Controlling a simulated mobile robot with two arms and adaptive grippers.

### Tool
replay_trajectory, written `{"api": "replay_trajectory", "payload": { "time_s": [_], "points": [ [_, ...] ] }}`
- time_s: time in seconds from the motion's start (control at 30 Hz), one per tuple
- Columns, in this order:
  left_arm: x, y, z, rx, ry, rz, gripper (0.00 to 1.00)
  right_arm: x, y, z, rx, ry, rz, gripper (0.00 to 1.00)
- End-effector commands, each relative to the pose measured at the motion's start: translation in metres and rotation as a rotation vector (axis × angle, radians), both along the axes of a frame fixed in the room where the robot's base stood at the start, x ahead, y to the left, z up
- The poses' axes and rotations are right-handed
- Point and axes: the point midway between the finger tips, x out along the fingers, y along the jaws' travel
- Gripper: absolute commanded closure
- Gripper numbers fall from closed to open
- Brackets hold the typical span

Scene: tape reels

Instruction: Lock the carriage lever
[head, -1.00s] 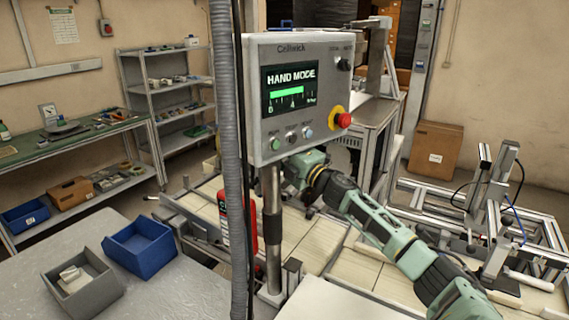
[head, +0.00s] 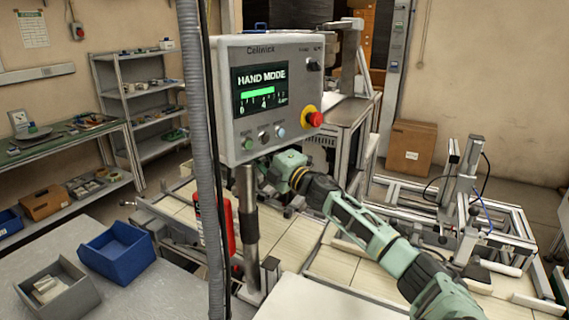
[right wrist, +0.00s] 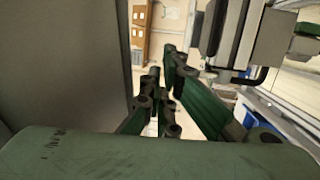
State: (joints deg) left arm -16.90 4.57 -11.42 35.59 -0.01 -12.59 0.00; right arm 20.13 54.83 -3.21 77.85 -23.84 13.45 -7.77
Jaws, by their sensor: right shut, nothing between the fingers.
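My right arm comes in from the right in the head view, and its wrist ends behind the control panel (head: 268,95) and its post. The right gripper's fingers are mostly hidden there. In the right wrist view my right gripper (right wrist: 162,64) has its green and black fingers together, with nothing held. A black bent bar (right wrist: 245,76), possibly the carriage lever, shows to the right of the fingers and apart from them, below a grey metal block (right wrist: 287,35). I cannot tell its lever position. My left gripper is out of view.
The panel reads HAND MODE and has a red stop button (head: 315,118). A grey hose (head: 196,160) hangs in front. A blue bin (head: 118,255) and a grey bin (head: 60,295) stand on the front-left table. An aluminium frame (head: 462,175) stands at the right.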

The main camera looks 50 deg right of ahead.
Motion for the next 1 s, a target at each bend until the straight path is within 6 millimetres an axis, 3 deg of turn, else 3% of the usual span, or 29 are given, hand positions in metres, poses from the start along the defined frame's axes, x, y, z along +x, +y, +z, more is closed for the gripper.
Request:
{"api": "replay_trajectory", "payload": {
  "time_s": [0.33, 0.67, 1.0],
  "points": [
    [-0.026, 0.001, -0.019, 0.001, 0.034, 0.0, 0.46, -0.034, -0.005, -0.004, -0.001, 0.003, 0.001, 1.0],
    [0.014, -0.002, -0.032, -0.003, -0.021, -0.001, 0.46, -0.073, -0.008, -0.002, -0.001, 0.004, 0.002, 1.0],
    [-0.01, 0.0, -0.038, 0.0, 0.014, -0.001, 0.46, -0.097, -0.01, 0.001, 0.001, 0.0, 0.002, 1.0]
  ]
}}
